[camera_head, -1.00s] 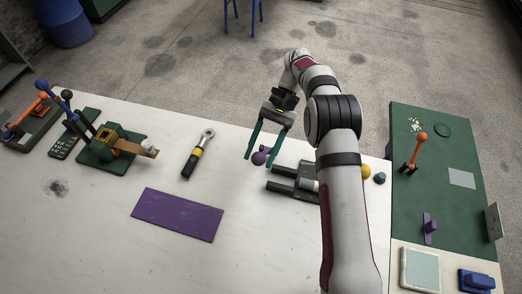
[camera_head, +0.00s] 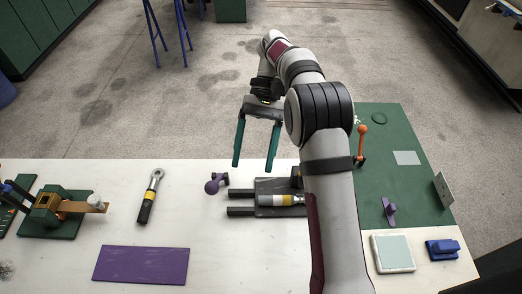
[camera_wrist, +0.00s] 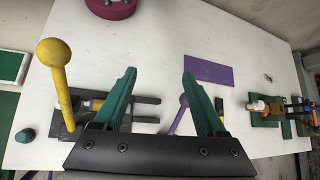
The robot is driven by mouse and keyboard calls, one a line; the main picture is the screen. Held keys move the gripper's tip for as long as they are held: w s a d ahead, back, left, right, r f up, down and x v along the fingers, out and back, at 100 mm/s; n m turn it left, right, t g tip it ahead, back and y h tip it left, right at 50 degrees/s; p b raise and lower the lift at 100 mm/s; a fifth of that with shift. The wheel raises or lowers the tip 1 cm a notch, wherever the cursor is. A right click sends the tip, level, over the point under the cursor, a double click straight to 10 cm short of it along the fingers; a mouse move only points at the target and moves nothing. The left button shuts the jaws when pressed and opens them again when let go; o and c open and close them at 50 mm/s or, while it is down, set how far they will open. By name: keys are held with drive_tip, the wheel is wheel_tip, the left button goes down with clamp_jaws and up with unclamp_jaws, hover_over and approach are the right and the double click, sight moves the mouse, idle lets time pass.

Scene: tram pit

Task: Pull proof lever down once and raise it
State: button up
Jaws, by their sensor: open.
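Which lever is the proof lever, I cannot tell. In the head view an orange-knobbed lever (camera_head: 361,140) stands upright on the green board, right of my arm. A purple-knobbed lever (camera_head: 212,187) stands on the white table. It shows between my fingers in the wrist view (camera_wrist: 183,102), apart from them. A yellow-knobbed lever (camera_wrist: 52,55) rises at left in the wrist view; my arm hides it in the head view. My gripper (camera_head: 253,168) is open and empty, its teal fingers pointing down above the table's far edge.
A black forked fixture (camera_head: 268,184) lies beside the purple lever. A ratchet tool (camera_head: 149,195), a purple mat (camera_head: 141,265) and a green-based device (camera_head: 52,222) are further left. A pale pad (camera_head: 392,253) and blue block (camera_head: 442,249) sit front right. White table between is clear.

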drive_tip(key=shift+d+r, duration=0.3)
drive_tip(key=shift+d, duration=0.2)
drive_tip(key=shift+d+r, duration=0.25)
drive_tip(key=shift+d, duration=0.2)
